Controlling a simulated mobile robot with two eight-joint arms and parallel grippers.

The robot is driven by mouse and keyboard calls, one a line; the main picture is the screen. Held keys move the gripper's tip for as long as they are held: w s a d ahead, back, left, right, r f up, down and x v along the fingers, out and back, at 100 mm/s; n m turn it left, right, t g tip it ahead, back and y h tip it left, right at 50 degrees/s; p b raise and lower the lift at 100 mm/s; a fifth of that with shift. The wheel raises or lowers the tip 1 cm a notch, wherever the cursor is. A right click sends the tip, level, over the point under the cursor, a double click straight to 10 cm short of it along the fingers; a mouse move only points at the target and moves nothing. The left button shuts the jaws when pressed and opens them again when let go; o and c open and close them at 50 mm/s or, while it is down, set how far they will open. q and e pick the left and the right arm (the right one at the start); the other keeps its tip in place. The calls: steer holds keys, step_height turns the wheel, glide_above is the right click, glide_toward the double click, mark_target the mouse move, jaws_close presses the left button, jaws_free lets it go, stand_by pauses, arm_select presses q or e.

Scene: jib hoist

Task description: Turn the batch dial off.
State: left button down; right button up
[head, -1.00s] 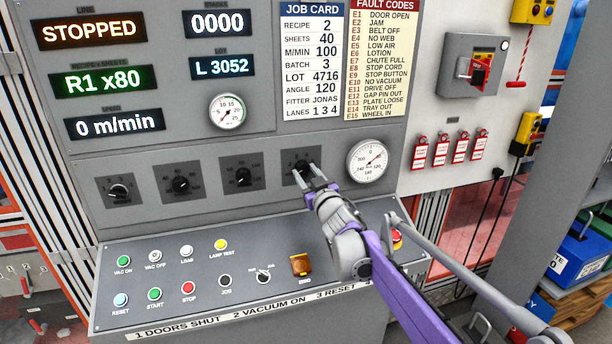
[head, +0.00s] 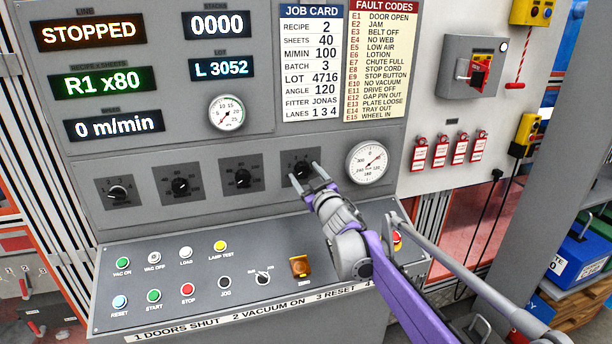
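A row of black dials runs across the grey panel. The rightmost dial (head: 301,170) sits right at my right gripper; its small label is too blurred to read, so I cannot tell by name that it is the batch dial. My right gripper (head: 306,173) has its two fingers spread apart, one at the dial's knob and one to its right. The fingers partly cover this dial, and I cannot tell if they touch the knob. The other dials are the far left one (head: 117,192), the second (head: 181,187) and the third (head: 242,178). My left gripper is not in view.
A round white gauge (head: 367,162) is just right of my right gripper. Below, a sloped desk carries coloured buttons, among them a red stop button (head: 188,289), and an amber switch (head: 300,266). The job card (head: 312,62) reads batch 3. The line display (head: 88,32) reads STOPPED.

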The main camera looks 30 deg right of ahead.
steer(key=shift+s, duration=0.1)
steer(key=s+a+b, duration=0.1)
steer(key=s, duration=0.9)
steer(key=shift+s+a+f, duration=0.25)
steer(key=shift+a+f, duration=0.05)
steer(key=shift+f, duration=0.05)
steer(key=s+a+f+m+g+y+p, duration=0.1)
steer(key=s+a+f+g, duration=0.5)
steer(key=s+a+f, duration=0.4)
steer(key=s+a+f+m+g+y+p, duration=0.1)
steer(key=s+a+f+g, duration=0.6)
steer(key=s+f, duration=0.8)
steer(key=s+a+y, duration=0.1)
steer(key=s+a, duration=0.1)
steer(key=shift+s+a+f+p, duration=0.15)
steer(key=shift+s+a+p, duration=0.15)
steer(key=shift+a, duration=0.05)
